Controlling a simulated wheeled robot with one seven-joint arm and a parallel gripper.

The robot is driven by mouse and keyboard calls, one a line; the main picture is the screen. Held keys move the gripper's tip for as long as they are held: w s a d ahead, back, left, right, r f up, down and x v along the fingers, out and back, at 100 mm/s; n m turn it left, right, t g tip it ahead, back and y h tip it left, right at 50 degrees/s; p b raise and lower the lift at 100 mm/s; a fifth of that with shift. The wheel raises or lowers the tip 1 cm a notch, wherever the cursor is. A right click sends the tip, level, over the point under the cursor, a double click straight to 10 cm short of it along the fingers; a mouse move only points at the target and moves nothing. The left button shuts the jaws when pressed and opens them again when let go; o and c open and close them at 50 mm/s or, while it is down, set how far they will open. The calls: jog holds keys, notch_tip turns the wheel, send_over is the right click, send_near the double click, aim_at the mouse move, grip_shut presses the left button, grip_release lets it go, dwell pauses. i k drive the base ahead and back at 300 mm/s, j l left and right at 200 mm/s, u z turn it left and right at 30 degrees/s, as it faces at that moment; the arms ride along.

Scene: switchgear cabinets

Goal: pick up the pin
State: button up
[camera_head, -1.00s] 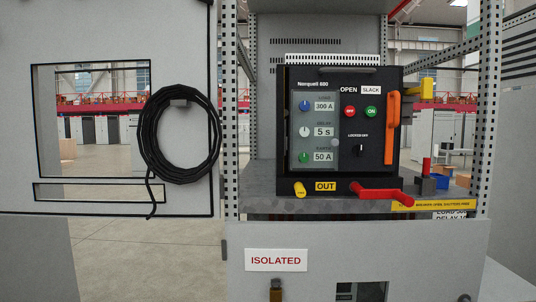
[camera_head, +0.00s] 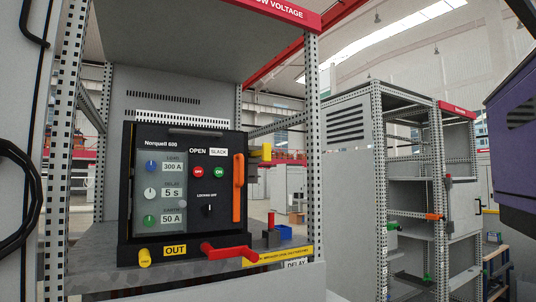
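I cannot make out for certain which thing is the pin. A small upright red piece (camera_head: 271,220) stands at a dark grey block (camera_head: 271,239) on the shelf, right of the black breaker unit (camera_head: 185,140). A short yellow cylinder with a small label (camera_head: 144,258) is at the breaker's lower left front. A red crank-shaped handle (camera_head: 228,253) sticks out at the breaker's lower front. My gripper is not in view.
The breaker sits on a grey shelf (camera_head: 92,262) between perforated posts. A blue bin (camera_head: 285,232) is behind the block. An open cabinet (camera_head: 410,215) stands to the right. A purple body (camera_head: 515,140) fills the right edge. A black cable coil (camera_head: 14,200) hangs at left.

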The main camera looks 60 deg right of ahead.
aim_at(270, 216)
jog(key=i+j, duration=0.15)
jog(key=i, duration=0.45)
jog(key=i+z, duration=0.15)
jog(key=z, duration=0.25)
jog(key=i+j+z, duration=0.1)
jog(key=z, duration=0.3)
jog(key=i+j+z, duration=0.1)
jog(key=z, duration=0.7)
